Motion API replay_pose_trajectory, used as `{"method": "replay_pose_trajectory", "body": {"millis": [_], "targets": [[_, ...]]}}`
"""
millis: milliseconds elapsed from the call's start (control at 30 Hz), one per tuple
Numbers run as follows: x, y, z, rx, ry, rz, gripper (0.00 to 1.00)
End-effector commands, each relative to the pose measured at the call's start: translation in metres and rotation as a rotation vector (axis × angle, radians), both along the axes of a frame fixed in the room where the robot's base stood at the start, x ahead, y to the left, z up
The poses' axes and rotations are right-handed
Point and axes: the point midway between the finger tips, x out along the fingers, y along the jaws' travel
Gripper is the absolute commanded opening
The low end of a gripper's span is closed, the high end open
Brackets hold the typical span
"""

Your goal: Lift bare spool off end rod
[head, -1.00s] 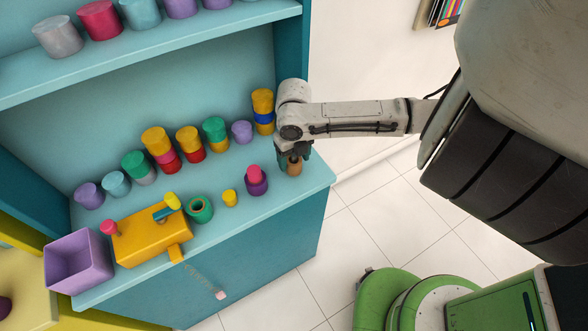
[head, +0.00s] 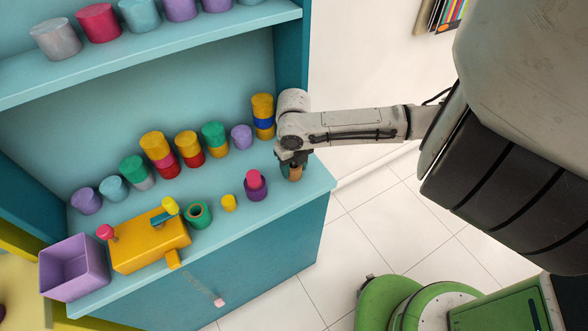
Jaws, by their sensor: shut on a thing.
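A small brown bare spool (head: 295,174) stands at the right end of the teal counter. My gripper (head: 294,163) points down from above and its dark fingers are shut on the upper part of the spool. The fingers hide the spool's top. The spool's lower end appears at counter level, and I cannot tell whether there is a gap beneath it. I cannot make out a rod inside or under the spool.
A purple cylinder with a pink top (head: 255,187) stands left of my gripper. A blue-and-yellow stack (head: 263,115) stands behind. Farther left are a green ring (head: 198,214), a yellow box-shaped device (head: 150,243) and a purple bin (head: 75,268). The counter's right edge (head: 325,190) is close.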

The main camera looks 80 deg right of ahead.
Motion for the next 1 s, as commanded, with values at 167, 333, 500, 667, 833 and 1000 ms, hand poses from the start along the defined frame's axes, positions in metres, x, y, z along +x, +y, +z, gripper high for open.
{"method": "replay_pose_trajectory", "body": {"millis": [167,333,500,667,833,1000], "targets": [[0.0,0.0,0.0,0.0,0.0,0.0,0.07],[0.0,0.0,0.003,0.0,0.0,0.0,0.07],[0.0,0.0,0.007,0.0,0.0,0.0,0.07],[0.0,0.0,0.012,0.0,0.0,0.0,0.07],[0.0,0.0,0.016,0.0,0.0,0.0,0.07],[0.0,0.0,0.02,0.0,0.0,0.0,0.07]]}}
